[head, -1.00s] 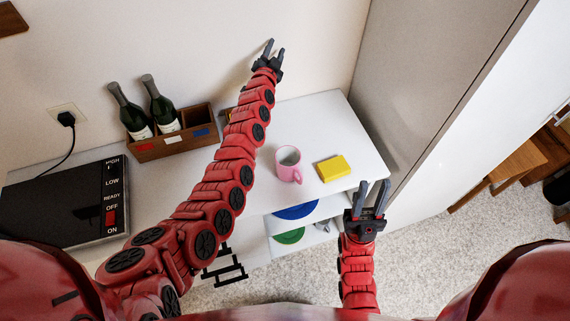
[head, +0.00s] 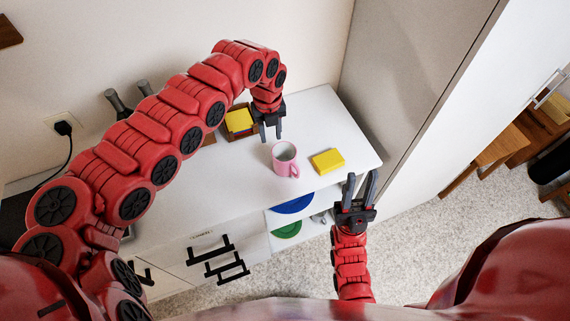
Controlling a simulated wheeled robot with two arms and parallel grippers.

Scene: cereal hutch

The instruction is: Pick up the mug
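A yellow block (head: 327,161) lies right of the mug. A wooden box (head: 240,129) with yellow contents stands behind. Dark bottles (head: 118,103) are partly hidden by my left arm. A tall cabinet (head: 420,90) bounds the right. Plates (head: 293,204) sit on a shelf below.

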